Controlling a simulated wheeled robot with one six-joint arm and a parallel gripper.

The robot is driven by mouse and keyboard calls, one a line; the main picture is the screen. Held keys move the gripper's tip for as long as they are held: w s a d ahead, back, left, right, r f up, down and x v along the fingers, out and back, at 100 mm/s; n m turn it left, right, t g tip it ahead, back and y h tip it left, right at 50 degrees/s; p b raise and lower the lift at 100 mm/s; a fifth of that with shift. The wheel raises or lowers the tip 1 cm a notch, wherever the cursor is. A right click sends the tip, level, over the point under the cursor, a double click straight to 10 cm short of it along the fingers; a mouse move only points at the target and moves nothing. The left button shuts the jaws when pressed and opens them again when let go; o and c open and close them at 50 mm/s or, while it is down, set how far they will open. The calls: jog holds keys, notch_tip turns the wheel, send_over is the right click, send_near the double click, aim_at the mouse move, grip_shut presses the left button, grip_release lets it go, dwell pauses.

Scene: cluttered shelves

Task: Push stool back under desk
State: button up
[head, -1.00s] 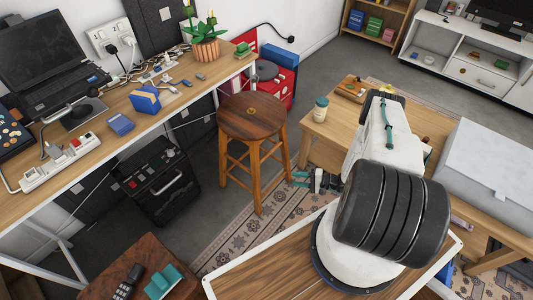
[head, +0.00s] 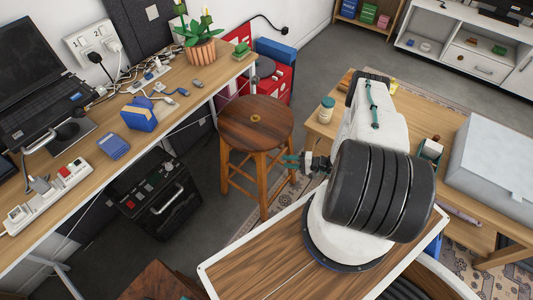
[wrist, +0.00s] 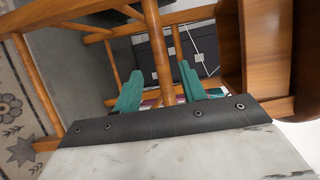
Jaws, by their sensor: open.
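The round wooden stool (head: 256,130) stands upright on the floor right of the desk (head: 103,180), apart from the desk's front edge, with a small ring-like spot on its seat. My gripper (head: 294,161) is at the stool's right side, below seat height, with its teal fingers pointing left at the legs. In the wrist view my open gripper (wrist: 160,90) has one teal finger on each side of a stool leg (wrist: 156,45). Contact with the leg cannot be told.
A black cabinet-like unit (head: 152,195) stands under the desk, left of the stool. A low wooden table (head: 320,128) with a jar (head: 327,109) is to the right. A potted plant (head: 201,50) stands on the desk.

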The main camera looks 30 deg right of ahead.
jog(key=x, duration=0.8)
jog(key=shift+w, duration=0.15)
jog(key=shift+d, duration=0.1)
grip_shut()
